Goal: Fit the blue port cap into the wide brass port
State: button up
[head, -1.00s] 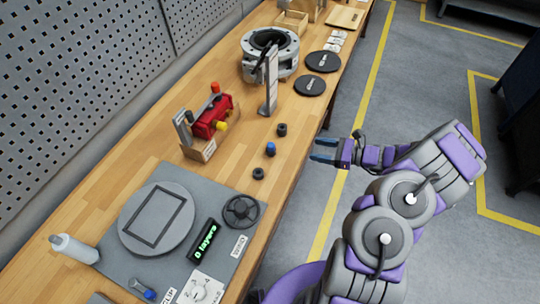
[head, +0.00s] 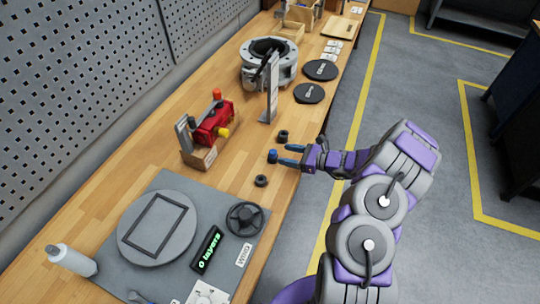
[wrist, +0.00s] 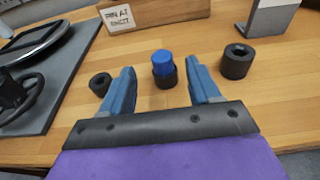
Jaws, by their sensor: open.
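The blue port cap (head: 272,156) stands upright on the wooden bench; in the wrist view the blue top (wrist: 162,58) rises from a dark round base or holder. My gripper (head: 283,155) is open and level, reaching in from the bench's right edge. In the wrist view its two blue fingers (wrist: 162,78) point at the cap, one on each side, with the cap just beyond or between the tips. The red valve body (head: 214,125), with orange and yellow fittings, sits in a wooden holder (head: 201,156). I cannot make out the wide brass port.
Two dark round pieces stand either side of the cap, one nearer (head: 261,181) and one farther (head: 283,134). A grey upright stand (head: 271,90) is behind. A grey mat (head: 160,262) holds a disc and a handwheel (head: 245,218). A large flanged ring (head: 269,62) stands farther back.

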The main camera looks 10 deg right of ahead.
aim_at(276, 153)
jog(key=shift+w+a+f+b, duration=0.45)
jog(key=shift+w+f, duration=0.05)
jog(key=shift+w, duration=0.05)
jog(key=shift+w+a+f, duration=0.2)
jog(key=shift+w+a, duration=0.2)
jog(key=shift+w, duration=0.15)
jog(key=shift+w+a, duration=0.15)
jog(key=shift+a, duration=1)
jog(key=shift+c, duration=0.9)
jog(key=shift+d, duration=0.75)
jog(key=c, duration=0.6)
jog(key=shift+a, duration=0.2)
jog(key=c, duration=0.3)
jog(key=shift+a, duration=0.2)
jog(key=shift+c, duration=0.2)
